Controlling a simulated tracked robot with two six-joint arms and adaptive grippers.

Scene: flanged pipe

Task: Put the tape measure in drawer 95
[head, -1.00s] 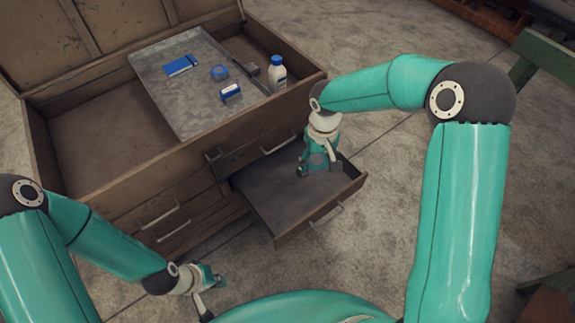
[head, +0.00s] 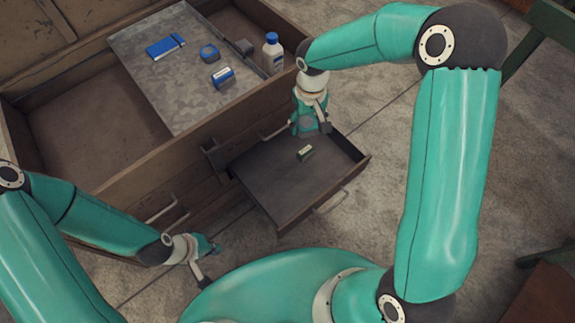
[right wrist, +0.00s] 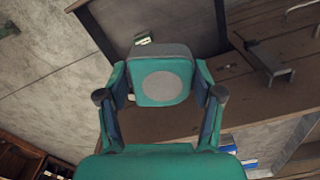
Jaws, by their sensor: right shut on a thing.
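The tape measure, a teal case with a grey disc, shows in the right wrist view (right wrist: 160,86) between both fingers of my right gripper (right wrist: 162,98). My right gripper is shut on it. In the head view the tape measure (head: 304,123) hangs by the far right corner of the pulled-out drawer (head: 275,190); its height is hard to judge. No drawer number can be read. My left gripper (head: 208,261) is open and empty, low in front of the chest, left of the drawer.
A small green-and-white box (head: 305,153) lies in the open drawer, with bare floor around it. The chest (head: 90,130) has a raised lid and a metal tray (head: 165,85) holding a blue notebook, blue tape roll and blue-white box. A white bottle (head: 272,52) stands beside it.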

